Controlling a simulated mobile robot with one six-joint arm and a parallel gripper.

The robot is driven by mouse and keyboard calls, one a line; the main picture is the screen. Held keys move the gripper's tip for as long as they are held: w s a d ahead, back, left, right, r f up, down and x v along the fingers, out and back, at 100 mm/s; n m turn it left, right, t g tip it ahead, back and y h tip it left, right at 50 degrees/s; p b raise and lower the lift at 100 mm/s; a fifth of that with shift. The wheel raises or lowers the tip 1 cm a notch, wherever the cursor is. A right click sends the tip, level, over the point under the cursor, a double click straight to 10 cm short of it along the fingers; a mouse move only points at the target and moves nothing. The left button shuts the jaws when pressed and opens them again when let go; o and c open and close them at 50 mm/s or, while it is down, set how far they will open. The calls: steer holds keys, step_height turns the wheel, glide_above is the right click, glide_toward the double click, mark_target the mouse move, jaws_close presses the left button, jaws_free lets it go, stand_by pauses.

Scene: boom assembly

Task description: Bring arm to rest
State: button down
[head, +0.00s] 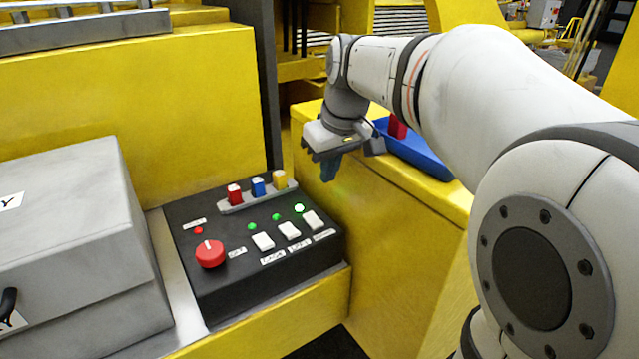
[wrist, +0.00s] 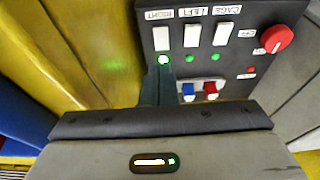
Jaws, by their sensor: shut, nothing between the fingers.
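My white arm reaches in from the right in the head view. My gripper (head: 328,172) points down above the right back corner of the black control panel (head: 215,295). Its fingers are shut and empty, and they also show in the wrist view (wrist: 158,82). The gripper appears apart from the panel. In the wrist view the fingers and gripper body hide part of the panel's back edge and the yellow block.
The panel carries a red knob (head: 210,254), several white switches (head: 290,231) and lit green lamps. Red, blue and yellow blocks (head: 257,187) stand in a rack at its back. A blue tray (head: 420,155) with a red piece (head: 398,127) lies right. A grey box (head: 70,240) stands left.

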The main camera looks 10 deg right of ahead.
steer(key=shift+s+d+r, duration=0.1)
steer(key=shift+s+r, duration=0.15)
steer(key=shift+r, duration=0.2)
steer(key=s+f+m+h, duration=0.1)
steer(key=s+f+m, duration=0.3)
steer(key=s+f, duration=0.9)
steer(key=s, duration=0.4)
steer(key=shift+s+f, duration=0.25)
steer(key=shift+f, duration=0.1)
steer(key=shift+d, duration=0.1)
